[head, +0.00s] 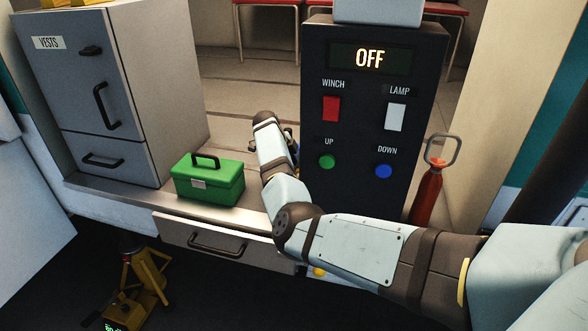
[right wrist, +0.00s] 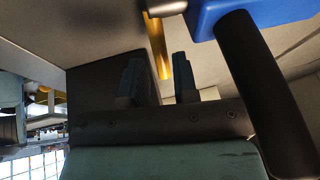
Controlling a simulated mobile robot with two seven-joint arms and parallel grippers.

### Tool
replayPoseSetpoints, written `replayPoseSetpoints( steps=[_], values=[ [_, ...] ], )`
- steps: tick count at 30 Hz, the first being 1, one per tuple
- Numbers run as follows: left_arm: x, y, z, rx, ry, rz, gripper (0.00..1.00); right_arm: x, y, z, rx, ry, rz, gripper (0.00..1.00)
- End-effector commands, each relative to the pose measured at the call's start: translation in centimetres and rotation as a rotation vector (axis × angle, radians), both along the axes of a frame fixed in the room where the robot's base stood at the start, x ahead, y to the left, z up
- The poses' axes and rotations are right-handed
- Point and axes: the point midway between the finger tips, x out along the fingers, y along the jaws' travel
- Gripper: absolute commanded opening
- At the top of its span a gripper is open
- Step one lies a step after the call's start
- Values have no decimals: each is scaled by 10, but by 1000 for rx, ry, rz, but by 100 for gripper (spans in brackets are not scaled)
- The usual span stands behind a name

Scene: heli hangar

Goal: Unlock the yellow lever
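A yellow rod, seemingly the yellow lever (right wrist: 154,32), shows in the right wrist view, running down from the top middle. My right gripper (right wrist: 160,58) is open there, its two dark fingers pointing up with the rod's lower end seen between them. There are gaps beside the rod, and I cannot tell how deep between the fingers it is. In the head view my right arm crosses from the right and bends up beside the control box; its gripper is mostly hidden behind the forearm. My left gripper is in neither view.
The dark control box (head: 343,185) reads OFF, with switches and buttons. A green case (head: 222,184) sits on the counter beside a grey cabinet (head: 185,100). A red cylinder with a handle (head: 428,195) stands right of the box. A yellow device (head: 140,285) is at lower left.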

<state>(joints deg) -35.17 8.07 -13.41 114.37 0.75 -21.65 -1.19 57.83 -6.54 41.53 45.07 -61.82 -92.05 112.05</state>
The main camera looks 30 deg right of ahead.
Motion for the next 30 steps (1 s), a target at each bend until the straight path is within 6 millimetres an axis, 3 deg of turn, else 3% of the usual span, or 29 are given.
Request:
replayPoseSetpoints(
  steps=[6, 17, 21, 30],
  values=[
    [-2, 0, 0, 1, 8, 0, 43, -4, -10, -23, -1, 1, 1, 27],
    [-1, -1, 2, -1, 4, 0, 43, -5, -12, -28, 0, 0, 0, 27],
    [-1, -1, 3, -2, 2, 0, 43, -5, -12, -28, 0, 0, 0, 0],
    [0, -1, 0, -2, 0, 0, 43, -4, -11, -29, -9, 10, 2, 0]
  ],
)
